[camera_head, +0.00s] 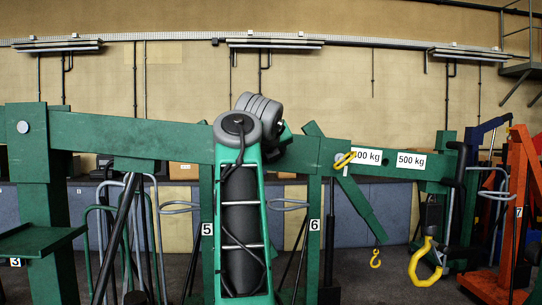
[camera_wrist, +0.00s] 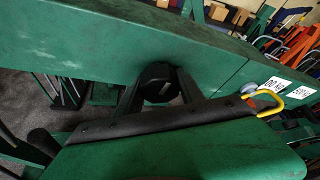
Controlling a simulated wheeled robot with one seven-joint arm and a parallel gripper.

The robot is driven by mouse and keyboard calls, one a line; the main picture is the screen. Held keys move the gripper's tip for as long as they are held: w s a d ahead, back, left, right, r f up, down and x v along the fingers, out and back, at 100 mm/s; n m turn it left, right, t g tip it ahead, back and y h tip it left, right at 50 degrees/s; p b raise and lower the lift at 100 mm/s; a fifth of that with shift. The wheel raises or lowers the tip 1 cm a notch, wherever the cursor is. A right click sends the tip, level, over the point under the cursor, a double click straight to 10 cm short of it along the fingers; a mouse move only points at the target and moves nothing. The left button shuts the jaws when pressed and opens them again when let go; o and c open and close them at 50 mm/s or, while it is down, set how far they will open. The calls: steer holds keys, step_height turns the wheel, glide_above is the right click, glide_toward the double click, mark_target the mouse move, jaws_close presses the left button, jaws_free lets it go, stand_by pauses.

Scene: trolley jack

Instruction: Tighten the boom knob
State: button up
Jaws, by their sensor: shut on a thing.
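The long green boom (camera_head: 135,135) runs across the head view and slopes down to the right. It also crosses the wrist view (camera_wrist: 100,40). A black round knob (camera_wrist: 159,78) sits at the boom's side in the wrist view. My gripper (camera_wrist: 160,90) has its two dark fingers on either side of the knob, shut on it. The finger contact is partly dark and hard to make out. In the head view my own green and grey arm stands in front of the boom and hides the gripper and the knob.
A yellow handle (camera_head: 345,160) is on the boom, right of my arm; it also shows in the wrist view (camera_wrist: 268,102). Weight labels (camera_head: 411,160) are beyond it. A yellow hook (camera_head: 425,264) hangs at the right. Orange (camera_head: 520,200) and green stands crowd the surroundings.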

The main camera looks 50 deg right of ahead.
steer(key=shift+m, duration=0.3)
stand_by(0.4)
steer(key=o, duration=1.4)
steer(key=shift+c, duration=0.2)
steer(key=v, duration=0.7)
steer(key=shift+s+a+r, duration=0.15)
steer(key=shift+s+a, duration=0.1)
